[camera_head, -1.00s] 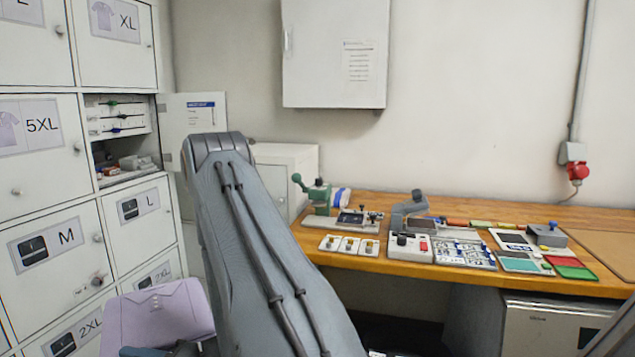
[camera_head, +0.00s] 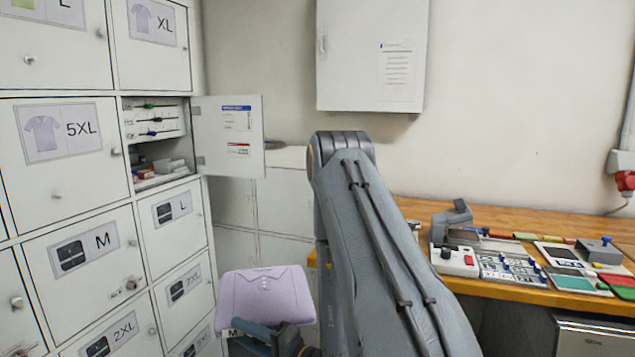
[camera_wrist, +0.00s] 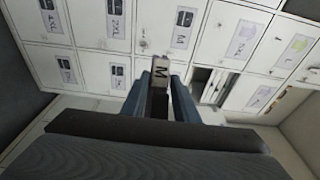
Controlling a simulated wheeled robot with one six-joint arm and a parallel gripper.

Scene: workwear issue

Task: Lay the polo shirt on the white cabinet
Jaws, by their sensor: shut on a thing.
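A folded lilac polo shirt (camera_head: 265,292) is in the lower middle of the head view. My gripper (camera_head: 262,335) is just below it, shut on it; the fingertips are partly hidden there. A small tag marked M (camera_head: 231,333) shows beside the gripper. In the wrist view my gripper (camera_wrist: 160,95) shows its two blue-grey fingers with the M tag (camera_wrist: 160,72) between them; the shirt's cloth is not clear there. A low white cabinet (camera_head: 285,200) stands in the corner behind my arm, which partly hides it. The shirt is in front of it and apart from it.
Labelled white lockers (camera_head: 85,240) fill the left side. One locker door (camera_head: 228,135) stands open towards the corner. A wooden workbench (camera_head: 540,297) with devices is at the right. A white wall cabinet (camera_head: 370,55) hangs above.

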